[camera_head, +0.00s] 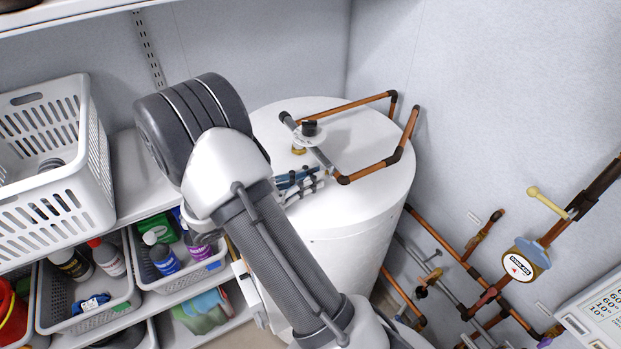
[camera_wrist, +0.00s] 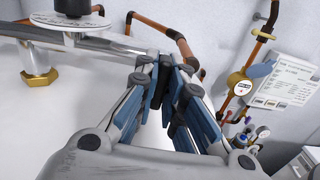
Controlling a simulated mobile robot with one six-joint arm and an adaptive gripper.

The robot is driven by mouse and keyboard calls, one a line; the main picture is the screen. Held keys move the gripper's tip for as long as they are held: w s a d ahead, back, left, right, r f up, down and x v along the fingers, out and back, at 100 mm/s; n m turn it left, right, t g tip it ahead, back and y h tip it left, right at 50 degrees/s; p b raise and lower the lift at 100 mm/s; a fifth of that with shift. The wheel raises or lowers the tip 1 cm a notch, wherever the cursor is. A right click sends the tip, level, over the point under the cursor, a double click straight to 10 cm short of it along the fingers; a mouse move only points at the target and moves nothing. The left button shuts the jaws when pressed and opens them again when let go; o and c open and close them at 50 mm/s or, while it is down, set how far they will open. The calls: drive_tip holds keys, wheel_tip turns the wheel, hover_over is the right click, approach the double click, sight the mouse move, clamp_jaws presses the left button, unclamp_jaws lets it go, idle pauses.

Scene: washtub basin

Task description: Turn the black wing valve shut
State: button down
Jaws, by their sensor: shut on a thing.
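The black wing valve (camera_head: 310,128) stands on a pale round disc on top of the white tank, on the grey pipe line. In the wrist view its dark lower part (camera_wrist: 72,8) shows at the top left, cut by the picture edge. My gripper (camera_head: 306,178) is low over the tank top, in front of the valve and apart from it in both views. In the wrist view my gripper (camera_wrist: 168,82) has its blue-padded fingers drawn close together near the grey pipe (camera_wrist: 110,45).
The white tank (camera_head: 375,205) fills the middle. A copper pipe loop (camera_head: 375,168) with black elbows rises at its right. A brass fitting (camera_wrist: 40,76) sits below the valve. More pipes and a gauge (camera_head: 520,266) line the right wall.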

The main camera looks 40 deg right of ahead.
drive_tip(key=c, duration=1.7)
unclamp_jaws()
drive_tip(key=v, duration=1.2)
drive_tip(key=shift+r, duration=0.1)
